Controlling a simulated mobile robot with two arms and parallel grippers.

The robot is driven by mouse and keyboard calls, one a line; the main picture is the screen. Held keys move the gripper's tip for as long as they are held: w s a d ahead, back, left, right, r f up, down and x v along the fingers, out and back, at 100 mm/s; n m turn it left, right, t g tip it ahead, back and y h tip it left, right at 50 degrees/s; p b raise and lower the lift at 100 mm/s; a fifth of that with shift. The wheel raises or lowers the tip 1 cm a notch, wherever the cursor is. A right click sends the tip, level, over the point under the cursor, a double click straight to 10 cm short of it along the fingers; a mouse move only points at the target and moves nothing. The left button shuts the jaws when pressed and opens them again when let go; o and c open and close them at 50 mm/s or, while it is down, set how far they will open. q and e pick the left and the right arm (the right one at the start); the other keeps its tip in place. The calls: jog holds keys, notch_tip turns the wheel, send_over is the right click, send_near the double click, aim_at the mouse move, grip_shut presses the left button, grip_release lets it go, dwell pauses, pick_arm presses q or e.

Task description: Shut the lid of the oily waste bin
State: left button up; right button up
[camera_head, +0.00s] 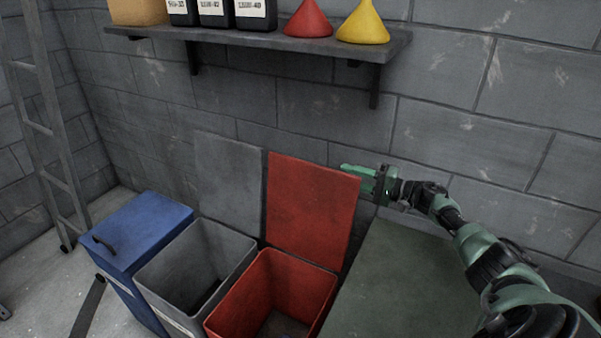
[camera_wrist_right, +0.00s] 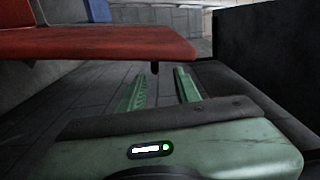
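A red bin (camera_head: 222,314) stands open, its red lid (camera_head: 310,205) raised upright against the wall behind it. Beside it a grey bin (camera_head: 150,275) is also open, its grey lid (camera_head: 228,180) raised. I cannot read which bin is for oily waste. My right gripper (camera_head: 345,168) is at the top right corner of the red lid, its tips appearing just above or behind the top edge. In the right wrist view the gripper (camera_wrist_right: 160,90) is open and empty, with the red lid (camera_wrist_right: 95,42) close by at upper left. Contact cannot be told. My left gripper is out of view.
A blue bin (camera_head: 145,225) with its lid shut stands at left, near a ladder (camera_head: 45,130). A dark green box-like surface (camera_head: 405,285) is right of the red bin. A wall shelf (camera_head: 270,44) above carries bottles and red and yellow funnels.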

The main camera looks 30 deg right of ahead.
aim_at(323, 171)
jog(key=x, duration=0.5)
jog(key=b+x, duration=0.1)
jog(key=x, duration=0.2)
jog(key=shift+w+a+f, duration=0.1)
jog(key=shift+w+f, duration=0.15)
jog(key=shift+f, duration=0.1)
grip_shut()
jog(key=shift+s+f, duration=0.1)
dwell(0.9)
